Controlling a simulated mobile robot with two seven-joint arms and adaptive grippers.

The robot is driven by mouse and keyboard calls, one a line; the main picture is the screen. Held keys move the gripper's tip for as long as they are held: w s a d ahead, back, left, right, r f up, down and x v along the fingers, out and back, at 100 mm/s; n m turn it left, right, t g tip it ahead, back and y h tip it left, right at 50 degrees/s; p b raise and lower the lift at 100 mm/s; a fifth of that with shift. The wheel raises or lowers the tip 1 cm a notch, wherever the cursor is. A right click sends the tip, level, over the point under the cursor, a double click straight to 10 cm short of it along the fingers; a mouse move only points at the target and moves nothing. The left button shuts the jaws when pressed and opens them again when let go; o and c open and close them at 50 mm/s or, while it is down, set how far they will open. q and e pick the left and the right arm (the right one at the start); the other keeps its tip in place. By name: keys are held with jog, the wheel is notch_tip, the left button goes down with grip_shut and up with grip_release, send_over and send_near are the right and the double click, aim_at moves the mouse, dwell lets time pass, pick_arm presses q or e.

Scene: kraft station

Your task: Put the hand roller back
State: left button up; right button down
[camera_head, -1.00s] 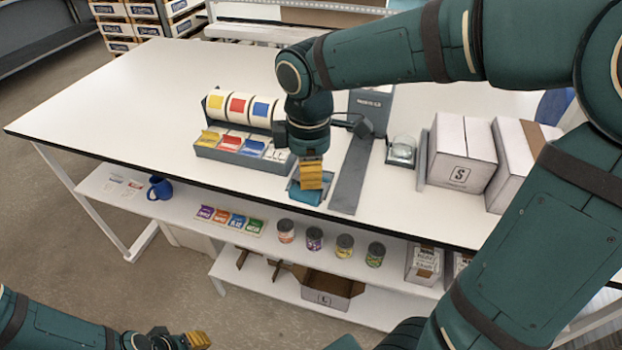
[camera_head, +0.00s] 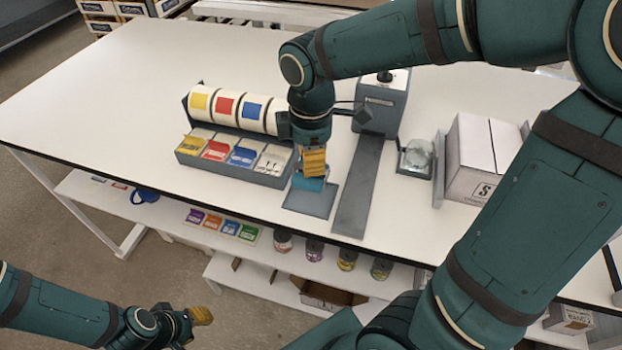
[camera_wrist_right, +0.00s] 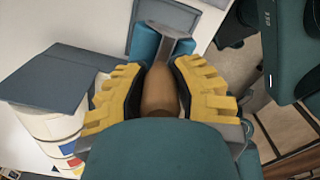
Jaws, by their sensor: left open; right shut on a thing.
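My right gripper (camera_head: 313,165) is shut on the brown handle (camera_wrist_right: 160,92) of the hand roller. The blue roller head (camera_head: 308,184) shows just below the yellow fingers in the head view, over the back part of a flat blue-grey pad (camera_head: 313,203) near the table's front edge. In the right wrist view the blue roller (camera_wrist_right: 146,42) and its grey frame (camera_wrist_right: 163,30) stick out beyond the fingers, with the pad behind. I cannot tell whether the roller touches the pad. My left gripper (camera_head: 200,318) is open and empty, low in front of the table.
A dispenser with colour-labelled rolls (camera_head: 226,105) and a bin of label cards (camera_head: 232,156) stand left of the pad. A dark grey strip (camera_head: 358,190) runs close on its right. A glass item (camera_head: 416,155) and white boxes (camera_head: 478,160) stand further right.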

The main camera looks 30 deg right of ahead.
jog(key=shift+f+b, duration=0.65)
jog(key=shift+f, duration=1.95)
jog(key=shift+f, duration=0.2)
jog(key=c, duration=0.8)
grip_release()
jog(key=shift+r, duration=0.1)
notch_tip(320, 180, up, 11)
jog(key=p, duration=0.3)
jog(key=shift+r, duration=0.65)
